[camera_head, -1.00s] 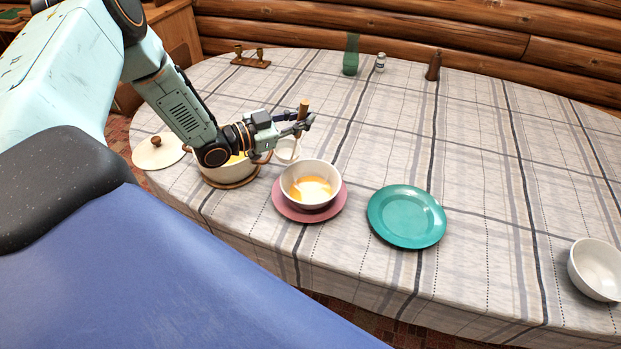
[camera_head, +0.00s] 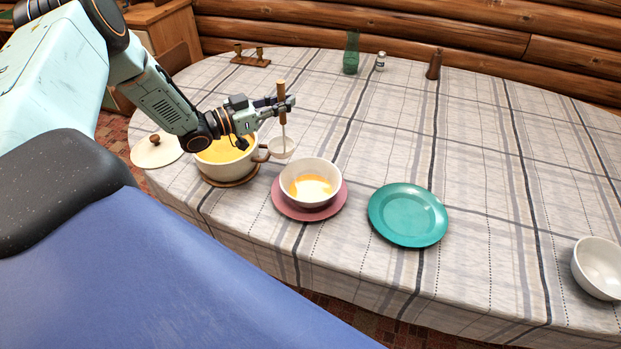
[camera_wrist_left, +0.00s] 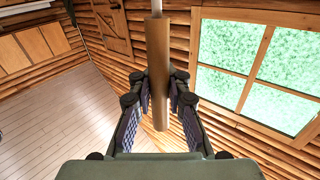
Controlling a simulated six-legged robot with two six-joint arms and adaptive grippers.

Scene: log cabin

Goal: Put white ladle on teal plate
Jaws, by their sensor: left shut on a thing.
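The white ladle (camera_head: 281,148) hangs upright with its bowl down, just right of the soup pot and behind the bowl on the pink plate. My left gripper (camera_head: 284,104) is shut on its brown wooden handle. The handle also shows between the fingers in the left wrist view (camera_wrist_left: 159,60), where the left gripper (camera_wrist_left: 160,95) grips it. The teal plate (camera_head: 407,214) lies empty on the table, to the right and nearer. My right gripper is not in view.
A cream pot (camera_head: 229,168) of yellow soup stands on a wooden trivet, its lid (camera_head: 157,151) to the left. A white bowl (camera_head: 311,193) with some soup sits on a pink plate (camera_head: 282,208). An empty white bowl (camera_head: 598,268) is at far right. Cloth behind the teal plate is clear.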

